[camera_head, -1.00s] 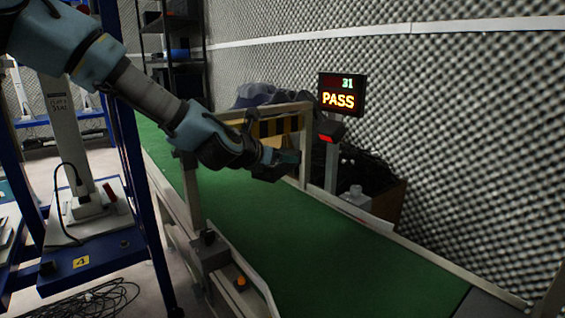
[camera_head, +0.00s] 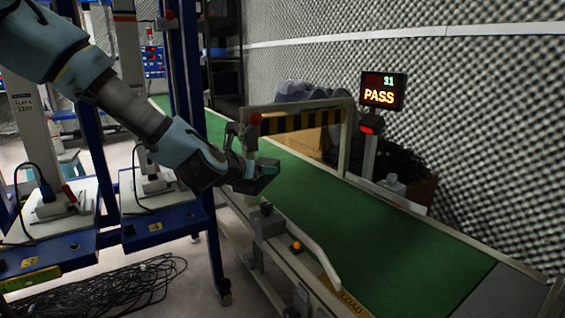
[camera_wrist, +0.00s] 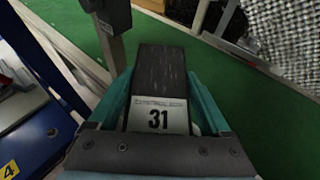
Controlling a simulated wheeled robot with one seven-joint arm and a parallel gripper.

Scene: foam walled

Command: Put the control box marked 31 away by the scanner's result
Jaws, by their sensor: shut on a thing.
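The control box (camera_wrist: 160,80) is a dark block with a white label reading 31, seen in the wrist view between my gripper's teal fingers. My gripper (camera_head: 257,176) is shut on it; in the head view it holds the box near the left rail of the conveyor, beside the scanner gate. The scanner's display (camera_head: 383,91) shows 31 and PASS in lit letters, on a post behind the belt. A red-lit scanner head (camera_head: 372,124) sits below the display.
The green conveyor belt (camera_head: 390,240) runs under a striped gate (camera_head: 300,121). Blue racks with plates marked 3 (camera_head: 29,263) and 4 (camera_head: 128,230) stand at left. Black cables (camera_head: 110,285) lie on the floor. Foam walls stand behind the belt.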

